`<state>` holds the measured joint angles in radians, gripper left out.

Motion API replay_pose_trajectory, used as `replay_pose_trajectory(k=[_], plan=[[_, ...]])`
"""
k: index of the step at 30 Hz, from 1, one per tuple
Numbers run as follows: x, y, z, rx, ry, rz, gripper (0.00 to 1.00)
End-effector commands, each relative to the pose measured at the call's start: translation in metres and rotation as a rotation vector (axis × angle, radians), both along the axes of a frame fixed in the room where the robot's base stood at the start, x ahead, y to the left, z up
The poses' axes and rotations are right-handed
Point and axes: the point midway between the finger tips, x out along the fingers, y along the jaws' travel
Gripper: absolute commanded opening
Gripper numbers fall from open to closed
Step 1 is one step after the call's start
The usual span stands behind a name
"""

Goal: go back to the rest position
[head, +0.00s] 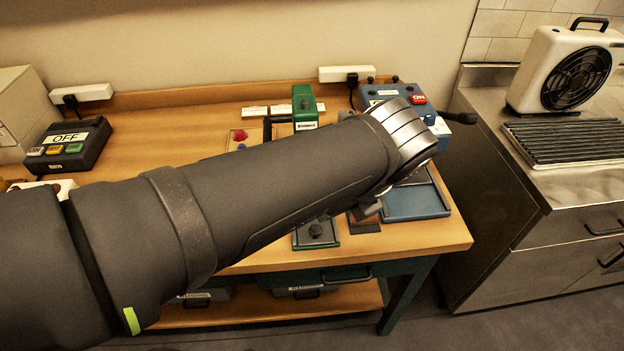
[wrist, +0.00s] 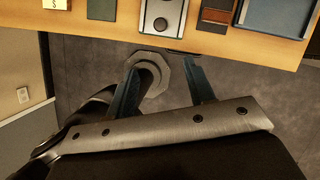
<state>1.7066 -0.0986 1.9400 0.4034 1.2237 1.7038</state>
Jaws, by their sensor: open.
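My gripper (wrist: 163,68) shows in the wrist view with its two dark fingers spread apart and nothing between them. It points past the front edge of the wooden table (wrist: 120,38), with the floor beyond the fingers. In the head view my arm reaches from the lower left up across the table, and its thick wrist hides most of the gripper. I cannot make out the fingers clearly there.
The wooden table (head: 437,236) carries a black OFF box (head: 70,145), a green device (head: 305,105), a blue box with a red ON label (head: 385,92) and a blue tray (head: 425,203). A steel counter (head: 585,185) with a fan heater (head: 535,75) stands to the right.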

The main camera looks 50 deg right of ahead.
Motion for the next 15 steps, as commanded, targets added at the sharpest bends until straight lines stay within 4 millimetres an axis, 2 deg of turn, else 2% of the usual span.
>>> replay_pose_trajectory(k=[15], plan=[[0.002,-0.0008,-0.005,0.002,-0.001,0.001,0.49]])
